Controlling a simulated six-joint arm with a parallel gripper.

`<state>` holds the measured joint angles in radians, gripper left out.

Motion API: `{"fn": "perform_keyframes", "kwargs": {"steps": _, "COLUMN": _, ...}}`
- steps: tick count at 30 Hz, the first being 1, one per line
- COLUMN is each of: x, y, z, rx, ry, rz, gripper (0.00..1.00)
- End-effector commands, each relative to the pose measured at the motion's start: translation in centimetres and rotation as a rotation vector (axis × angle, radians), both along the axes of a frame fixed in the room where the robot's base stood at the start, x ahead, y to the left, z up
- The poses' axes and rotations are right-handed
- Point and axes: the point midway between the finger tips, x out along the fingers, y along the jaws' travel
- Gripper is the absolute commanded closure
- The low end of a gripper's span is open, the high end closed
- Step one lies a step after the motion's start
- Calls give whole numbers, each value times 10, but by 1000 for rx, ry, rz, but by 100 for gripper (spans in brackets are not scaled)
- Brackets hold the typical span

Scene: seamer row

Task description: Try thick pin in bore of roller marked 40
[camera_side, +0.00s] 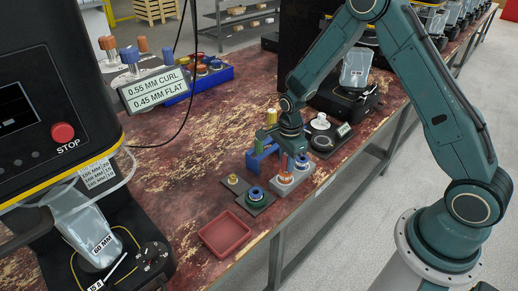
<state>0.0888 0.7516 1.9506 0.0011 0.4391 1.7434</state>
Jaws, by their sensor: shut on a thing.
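My gripper (287,155) points down over a pale grey block (284,189) on the bench. It is shut on a slim orange-brown pin (284,163), which stands about upright. The pin's lower end is at or just above an orange ringed roller (284,178) on the block; I cannot tell whether it is in the bore. A blue roller (301,161) sits on the same block, close to the gripper. A blue and green roller (256,193) and a small yellow one (233,180) sit on dark plates to the left. No roller marking is readable.
A blue stand (258,160) is just left of my gripper. An empty red tray (225,234) lies in front. A machine with a red stop button (62,132) fills the left. A blue bin (208,80) and a sign (155,89) stand behind. The bench middle is clear.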

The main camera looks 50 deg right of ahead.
Motion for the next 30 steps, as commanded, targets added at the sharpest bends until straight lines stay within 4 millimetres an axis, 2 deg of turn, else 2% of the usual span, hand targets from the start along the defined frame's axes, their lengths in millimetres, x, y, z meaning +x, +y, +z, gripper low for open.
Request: {"fn": "perform_keyframes", "kwargs": {"steps": 30, "x": 0, "y": 0, "z": 25, "rx": 0, "ry": -1, "rz": 0, "gripper": 96}}
